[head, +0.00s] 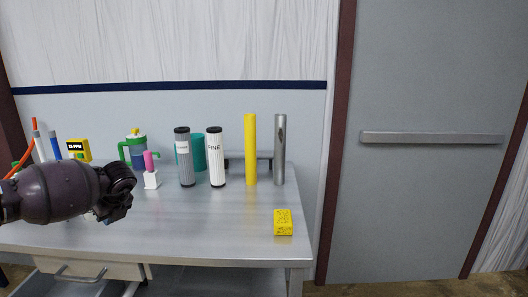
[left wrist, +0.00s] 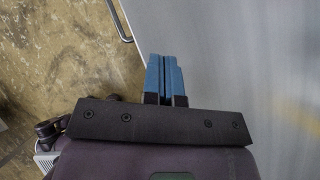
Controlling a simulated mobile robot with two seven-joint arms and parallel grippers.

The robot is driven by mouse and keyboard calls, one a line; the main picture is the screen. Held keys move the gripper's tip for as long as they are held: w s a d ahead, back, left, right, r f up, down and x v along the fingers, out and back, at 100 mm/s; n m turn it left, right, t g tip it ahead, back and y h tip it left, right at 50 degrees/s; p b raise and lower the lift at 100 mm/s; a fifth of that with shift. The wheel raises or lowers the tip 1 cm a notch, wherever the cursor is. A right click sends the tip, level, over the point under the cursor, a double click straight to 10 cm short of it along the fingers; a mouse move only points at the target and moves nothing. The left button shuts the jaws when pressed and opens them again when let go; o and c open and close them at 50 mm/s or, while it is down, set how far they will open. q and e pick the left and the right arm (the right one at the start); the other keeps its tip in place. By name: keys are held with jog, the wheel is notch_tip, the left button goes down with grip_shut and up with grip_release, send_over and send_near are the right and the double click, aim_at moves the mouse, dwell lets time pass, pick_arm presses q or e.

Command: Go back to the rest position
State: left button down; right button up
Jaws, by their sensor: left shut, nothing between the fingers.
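My left gripper (head: 118,192) is over the left part of the grey metal table (head: 210,225) in the head view, its arm coming in from the left. In the left wrist view its two blue fingers (left wrist: 166,78) are together, with nothing between them. There they show against the table's front edge, with the tabletop on the right and the floor on the left. My right gripper is in neither view.
On the table stand a green-handled jug (head: 136,150), a grey cylinder (head: 186,160), a white cylinder (head: 216,160), a yellow tube (head: 250,150) and a metal tube (head: 279,150). A yellow block (head: 283,222) lies at front right. The front middle is clear. A grey door (head: 430,200) is at right.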

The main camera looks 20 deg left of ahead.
pick_arm(q)
jog(key=w+d+r+m+t+h, duration=0.15)
jog(key=d+t+h, duration=0.35)
jog(key=d, duration=0.8)
jog(key=d+m+t+h, duration=0.2)
jog(key=d+h, duration=0.6)
jog(key=d, duration=0.4)
jog(key=w+d+m+t+h, duration=0.15)
jog(key=d+t+h, duration=0.35)
jog(key=d, duration=0.8)
jog(key=s+a+f+n+y, duration=0.2)
jog(key=s+f+n+y, duration=0.2)
jog(key=s+f+n, duration=0.4)
jog(key=s+a+f+n+g+y, duration=0.1)
jog(key=s+a+f+n+y, duration=0.1)
jog(key=s+f+n, duration=0.6)
jog(key=s+a+f+n+y, duration=0.2)
jog(key=s+f+n+y, duration=0.3)
jog(key=s, duration=1.2)
notch_tip(320, 180, down, 6)
jog(key=n, duration=0.4)
jog(key=shift+a+f+g+y, duration=0.15)
jog(key=shift+g+y, duration=0.15)
